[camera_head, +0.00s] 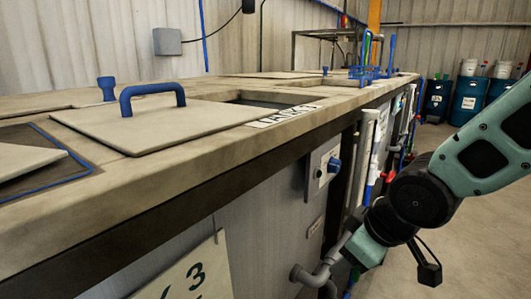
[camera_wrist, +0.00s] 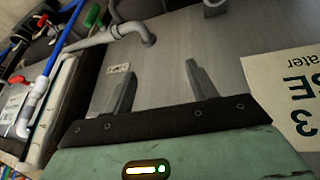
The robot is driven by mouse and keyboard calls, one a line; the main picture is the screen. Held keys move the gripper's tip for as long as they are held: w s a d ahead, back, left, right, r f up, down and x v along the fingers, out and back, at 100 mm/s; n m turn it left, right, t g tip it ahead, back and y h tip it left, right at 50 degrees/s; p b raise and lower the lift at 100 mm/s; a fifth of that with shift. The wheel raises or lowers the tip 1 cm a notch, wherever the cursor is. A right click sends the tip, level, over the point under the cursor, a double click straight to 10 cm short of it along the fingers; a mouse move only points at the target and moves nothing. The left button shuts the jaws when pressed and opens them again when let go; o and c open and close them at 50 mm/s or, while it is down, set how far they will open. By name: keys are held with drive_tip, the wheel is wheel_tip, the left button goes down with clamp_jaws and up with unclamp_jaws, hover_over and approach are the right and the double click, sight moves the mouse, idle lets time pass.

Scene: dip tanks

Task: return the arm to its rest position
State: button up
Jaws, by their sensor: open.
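My arm (camera_head: 415,200) enters from the right in the head view, bent down beside the front of the tank row. Its end is low, near the grey pipe; the fingers cannot be made out clearly there. In the wrist view my gripper (camera_wrist: 158,70) has its two fingers apart with nothing between them. They point toward the grey tank front (camera_wrist: 235,50), and the gap to it is hard to judge.
The tank row (camera_head: 240,150) runs along the left, with a blue-handled lid (camera_head: 150,122) on top. A grey pipe (camera_head: 318,275) juts out near my arm's end; it also shows in the wrist view (camera_wrist: 105,36). Blue drums (camera_head: 468,100) stand far back. Floor at right looks clear.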

drive_tip(key=s+a+m+g+h, duration=0.15)
drive_tip(key=s+g, duration=0.35)
drive_tip(key=s, duration=1.2)
wheel_tip(320, 180, up, 18)
drive_tip(key=p, duration=1.8)
drive_tip(key=shift+s+d, duration=0.2)
drive_tip(key=shift+s, duration=0.15)
